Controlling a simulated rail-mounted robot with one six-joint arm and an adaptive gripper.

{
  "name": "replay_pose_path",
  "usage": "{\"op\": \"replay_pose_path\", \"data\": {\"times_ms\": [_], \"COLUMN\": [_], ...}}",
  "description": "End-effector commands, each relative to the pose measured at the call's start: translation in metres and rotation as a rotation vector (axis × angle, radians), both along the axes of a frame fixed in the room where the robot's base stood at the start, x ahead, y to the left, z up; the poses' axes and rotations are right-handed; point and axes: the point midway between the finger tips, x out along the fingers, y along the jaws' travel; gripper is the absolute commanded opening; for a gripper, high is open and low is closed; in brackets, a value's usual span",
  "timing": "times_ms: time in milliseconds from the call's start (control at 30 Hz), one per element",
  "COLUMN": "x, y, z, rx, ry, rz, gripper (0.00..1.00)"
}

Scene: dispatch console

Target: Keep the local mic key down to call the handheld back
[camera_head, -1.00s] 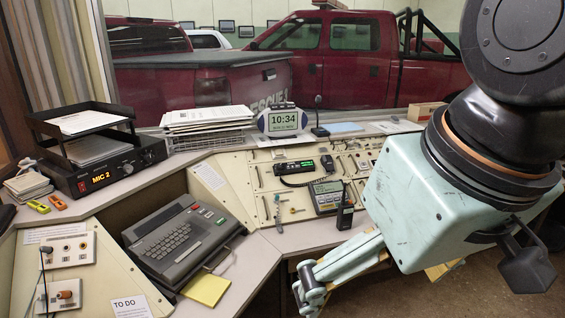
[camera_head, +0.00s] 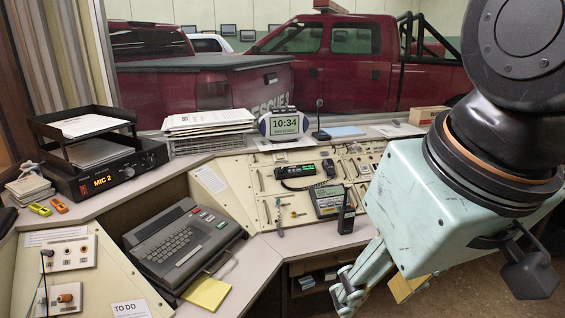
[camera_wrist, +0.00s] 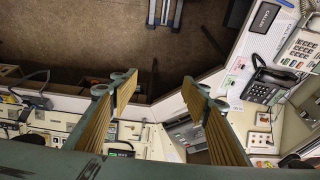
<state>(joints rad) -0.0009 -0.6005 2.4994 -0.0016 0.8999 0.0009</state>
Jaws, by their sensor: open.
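A desk microphone (camera_head: 320,120) on a dark base stands at the back of the console, right of the clock; a key on it is too small to make out. A black handheld radio (camera_head: 346,218) with a short antenna stands upright at the console's front edge. My gripper (camera_head: 345,290) is low in front of the console, below the handheld and touching nothing visible. In the wrist view my gripper (camera_wrist: 158,84) shows two ribbed fingers spread wide with nothing between them. Which control is the local mic key I cannot tell.
A rack unit (camera_head: 105,178) reading MIC 2 sits at left under a paper tray. A grey keyboard terminal (camera_head: 182,240), a clock (camera_head: 284,125) and a mobile radio (camera_head: 298,170) share the console. In the wrist view a black desk phone (camera_wrist: 268,80) lies at right. Open floor is before the console.

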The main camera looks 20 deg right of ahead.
Motion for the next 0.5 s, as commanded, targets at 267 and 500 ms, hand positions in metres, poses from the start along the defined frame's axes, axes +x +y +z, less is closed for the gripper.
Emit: {"op": "replay_pose_path", "data": {"times_ms": [267, 500], "x": [0.0, 0.0], "y": [0.0, 0.0], "z": [0.0, 0.0], "rx": [0.0, 0.0], "ry": [0.0, 0.0], "rz": [0.0, 0.0], "gripper": [0.17, 0.0]}}
